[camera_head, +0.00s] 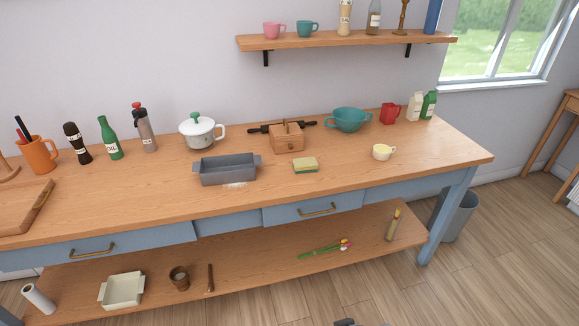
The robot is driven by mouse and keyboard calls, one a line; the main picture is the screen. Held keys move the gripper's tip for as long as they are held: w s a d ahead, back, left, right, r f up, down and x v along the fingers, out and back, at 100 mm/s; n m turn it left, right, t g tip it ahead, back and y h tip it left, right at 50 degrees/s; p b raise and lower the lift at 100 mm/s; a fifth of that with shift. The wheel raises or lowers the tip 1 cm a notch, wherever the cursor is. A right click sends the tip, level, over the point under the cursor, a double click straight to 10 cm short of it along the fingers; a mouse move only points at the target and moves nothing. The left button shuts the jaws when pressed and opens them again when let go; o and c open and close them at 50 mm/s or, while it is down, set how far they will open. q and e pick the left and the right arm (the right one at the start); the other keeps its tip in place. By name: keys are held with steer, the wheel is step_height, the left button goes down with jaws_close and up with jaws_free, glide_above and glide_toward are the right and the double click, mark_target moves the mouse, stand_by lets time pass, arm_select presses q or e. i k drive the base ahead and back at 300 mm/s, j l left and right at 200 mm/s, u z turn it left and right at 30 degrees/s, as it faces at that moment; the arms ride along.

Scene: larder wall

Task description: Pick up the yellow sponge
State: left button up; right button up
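The yellow sponge (305,165) lies flat on the wooden worktop, near the middle of the counter. Its top is yellow and its lower layer is green. It lies in front of a wooden box (287,137) and to the right of a grey loaf tin (228,170), apart from both. Nothing covers it from above.
A cream cup (383,152) stands right of the sponge, with a teal bowl (348,120) behind. A dark rolling pin (262,128) lies behind the wooden box. A white pot (199,131) stands further left. The counter front edge by the sponge is clear.

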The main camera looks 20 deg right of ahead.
mark_target(306, 165)
steer(key=i+l+u, duration=0.15)
steer(key=l, duration=0.2)
steer(key=i+l+u, duration=0.15)
steer(key=l, duration=0.2)
steer(key=i+l+u, duration=0.15)
steer(key=l, duration=0.25)
steer(key=i+l+u, duration=0.2)
steer(key=l, duration=0.2)
steer(key=i+l+u, duration=0.15)
steer(key=l, duration=0.25)
